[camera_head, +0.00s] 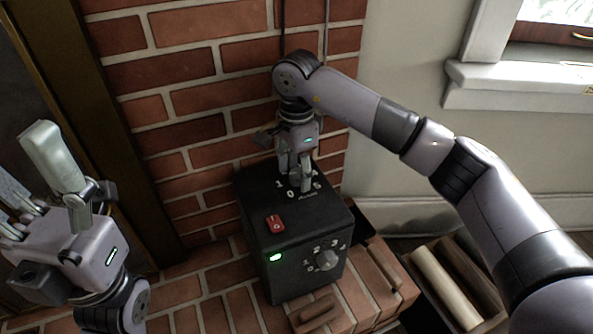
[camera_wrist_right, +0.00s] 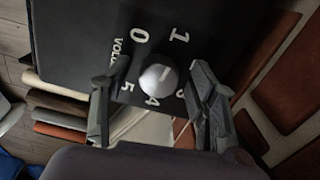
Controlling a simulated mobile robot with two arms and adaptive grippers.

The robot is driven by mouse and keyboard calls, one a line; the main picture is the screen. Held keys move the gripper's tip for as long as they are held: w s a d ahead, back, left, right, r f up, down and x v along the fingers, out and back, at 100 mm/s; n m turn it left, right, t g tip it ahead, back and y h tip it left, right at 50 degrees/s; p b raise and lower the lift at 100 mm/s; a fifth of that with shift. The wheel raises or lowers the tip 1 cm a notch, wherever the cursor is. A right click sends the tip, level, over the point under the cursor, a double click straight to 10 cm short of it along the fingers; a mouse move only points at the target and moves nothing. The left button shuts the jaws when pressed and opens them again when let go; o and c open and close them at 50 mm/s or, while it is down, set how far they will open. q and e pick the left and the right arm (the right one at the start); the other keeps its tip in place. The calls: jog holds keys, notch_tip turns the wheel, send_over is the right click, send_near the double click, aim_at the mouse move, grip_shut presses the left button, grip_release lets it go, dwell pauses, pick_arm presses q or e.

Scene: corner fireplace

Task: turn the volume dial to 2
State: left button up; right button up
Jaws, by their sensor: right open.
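A black box (camera_head: 262,215) stands on the brick hearth, with a numbered dial on its top. In the right wrist view this volume dial (camera_wrist_right: 158,80) is a silver knob with 0, 1, 4 and 5 readable around it; the 2 is hidden. A mark on the knob points roughly up toward the 1 side, but its exact setting is unclear. My right gripper (camera_head: 294,184) is open over the dial, its fingers on either side of the knob; contact is unclear.
The box also has a red switch (camera_head: 275,223) on top, and a green light (camera_head: 275,257) and second dial (camera_head: 327,259) on its front. A brick wall (camera_head: 200,90) is close behind. Logs (camera_head: 447,288) lie in a dark holder at lower right.

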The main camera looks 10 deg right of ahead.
jog(key=shift+c, duration=0.3)
jog(key=c, duration=1.1)
jog(key=shift+r+p, duration=0.1)
jog(key=shift+p, duration=0.25)
